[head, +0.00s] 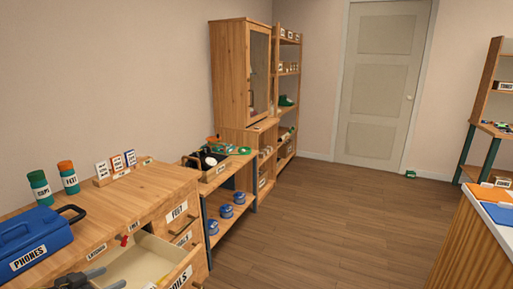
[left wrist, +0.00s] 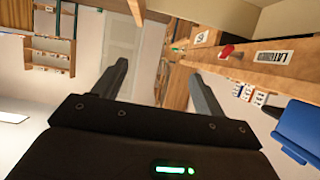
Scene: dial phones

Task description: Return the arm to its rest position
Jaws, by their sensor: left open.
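My left gripper (head: 92,281) shows at the bottom left edge of the head view, low beside the open drawer (head: 150,262); most of the arm is out of the picture. In the left wrist view my left gripper (left wrist: 158,70) has its two dark fingers spread apart, with nothing between them. The view there is tilted. The wooden drawer front with a red knob (left wrist: 228,51) and a label shows beyond the right finger. My right gripper is in neither view.
A blue case labelled PHONES (head: 35,244) stands on the wooden cabinet top (head: 125,200). The floor (head: 330,220) on the right is clear.

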